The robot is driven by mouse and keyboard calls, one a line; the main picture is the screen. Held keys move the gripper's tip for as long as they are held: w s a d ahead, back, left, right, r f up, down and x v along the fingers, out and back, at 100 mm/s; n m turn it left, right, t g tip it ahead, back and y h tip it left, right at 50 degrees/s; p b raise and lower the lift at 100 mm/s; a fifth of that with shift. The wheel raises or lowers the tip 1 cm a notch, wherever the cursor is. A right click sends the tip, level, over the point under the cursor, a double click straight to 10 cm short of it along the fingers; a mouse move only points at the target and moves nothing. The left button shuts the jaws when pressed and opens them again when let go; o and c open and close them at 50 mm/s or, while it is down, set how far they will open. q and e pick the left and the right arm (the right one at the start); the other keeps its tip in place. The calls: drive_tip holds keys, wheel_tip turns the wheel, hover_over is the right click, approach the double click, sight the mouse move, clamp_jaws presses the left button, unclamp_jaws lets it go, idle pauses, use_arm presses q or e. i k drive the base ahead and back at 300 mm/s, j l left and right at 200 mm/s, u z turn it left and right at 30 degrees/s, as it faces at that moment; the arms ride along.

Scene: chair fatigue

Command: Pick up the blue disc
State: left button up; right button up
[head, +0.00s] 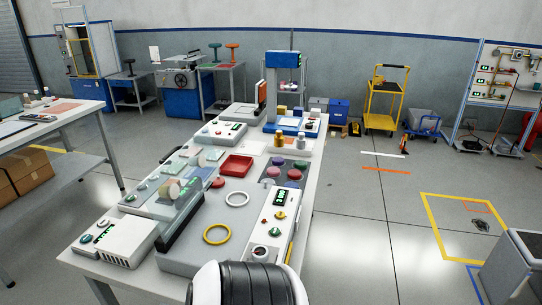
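A dark mat (284,182) to the right of the tray bears several round pieces. At this size I cannot tell for sure which piece is the blue disc. Neither of my grippers shows in the head view. A white and black ribbed part of mine shows at the bottom edge.
A white ring (237,199) and a yellow ring (217,234) lie on the bench. A white box with a display (270,226) stands at the right edge, another unit (116,240) at the front left. A blue-framed machine (283,92) stands at the back.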

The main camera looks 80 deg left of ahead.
sight(292, 185)
drive_tip(key=i+u, duration=0.15)
drive_tip(key=u, duration=0.3)
drive_tip(key=i+u, duration=0.15)
drive_tip(key=u, duration=0.25)
drive_tip(key=i+l+u, duration=0.1)
drive_tip(key=u, duration=0.35)
drive_tip(key=i+l+u, duration=0.15)
drive_tip(key=u, duration=0.25)
drive_tip(key=i+l+u, duration=0.1)
drive_tip(key=u, duration=0.35)
